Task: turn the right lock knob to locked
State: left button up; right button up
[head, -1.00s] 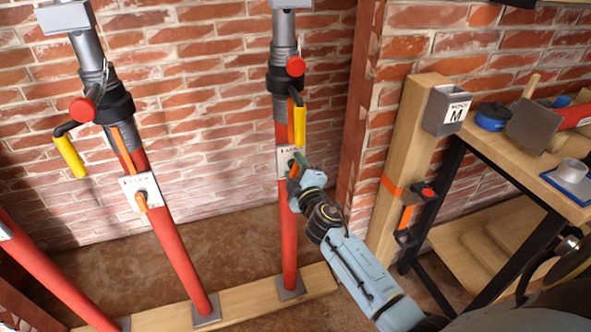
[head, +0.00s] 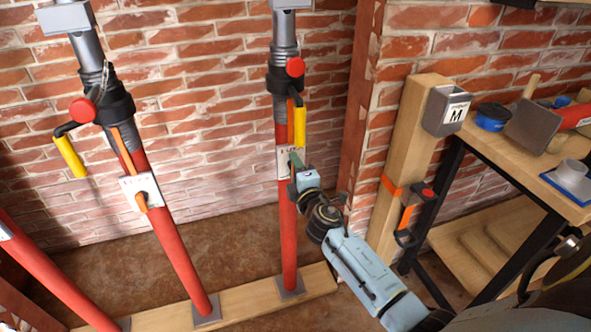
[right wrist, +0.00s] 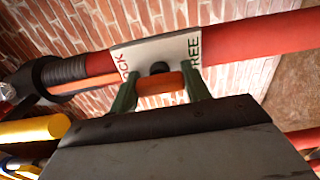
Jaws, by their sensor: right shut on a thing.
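The right prop is a red post (head: 287,235) with a white plate (head: 283,160), which also shows in the right wrist view (right wrist: 185,42) with LOCK lettering on its left and FREE on its right. The right lock knob (right wrist: 160,84) has a black hub and an orange grip lying roughly along the post. My right gripper (head: 296,163) is shut on this knob; its green fingers (right wrist: 160,92) sit at both ends of the orange grip. In the head view the gripper hides the knob. Exactly which label the knob points to is unclear. My left gripper is not in view.
The left prop (head: 176,245) has its own plate and orange knob. A yellow crank handle (head: 300,127) hangs just above the right plate. A wooden post (head: 408,150) and workbench (head: 520,165) stand to the right. Brick wall lies behind.

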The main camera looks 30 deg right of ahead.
jog(key=o, duration=1)
jog(key=shift+c, duration=0.2)
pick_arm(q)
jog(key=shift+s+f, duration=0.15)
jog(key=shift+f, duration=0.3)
pick_arm(e)
jog(key=v, duration=1.3)
jog(key=shift+s, duration=0.2)
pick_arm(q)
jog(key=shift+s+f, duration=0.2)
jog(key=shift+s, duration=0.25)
